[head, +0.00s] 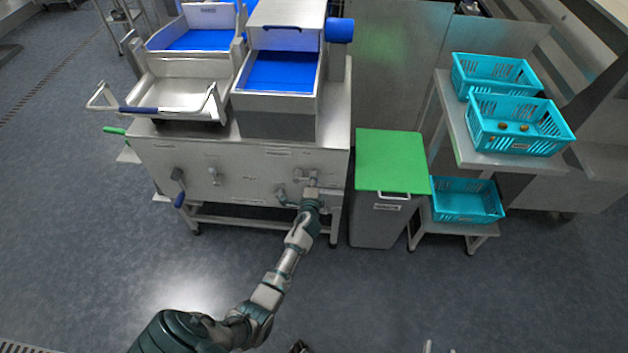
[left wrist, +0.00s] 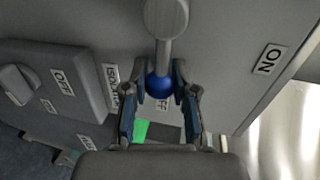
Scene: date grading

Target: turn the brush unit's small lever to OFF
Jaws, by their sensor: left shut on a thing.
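The brush unit's small lever (left wrist: 163,50) has a grey shaft and a blue ball knob (left wrist: 160,88), seen in the left wrist view. My left gripper (left wrist: 160,84) is shut on the knob, one finger on each side. The shaft runs from a round grey pivot straight down the picture to the knob. A label (left wrist: 162,104) just behind the knob is partly hidden and I cannot read it fully. An ON label (left wrist: 269,59) is to the right, apart from the lever. In the head view my left gripper (head: 312,194) is at the right part of the machine's front panel (head: 243,178).
A grey isolator box (left wrist: 60,80) with a knob and an OFF label is left of the lever. A green-lidded bin (head: 390,162) stands close right of the machine. Turquoise crates (head: 520,143) are on a stand further right.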

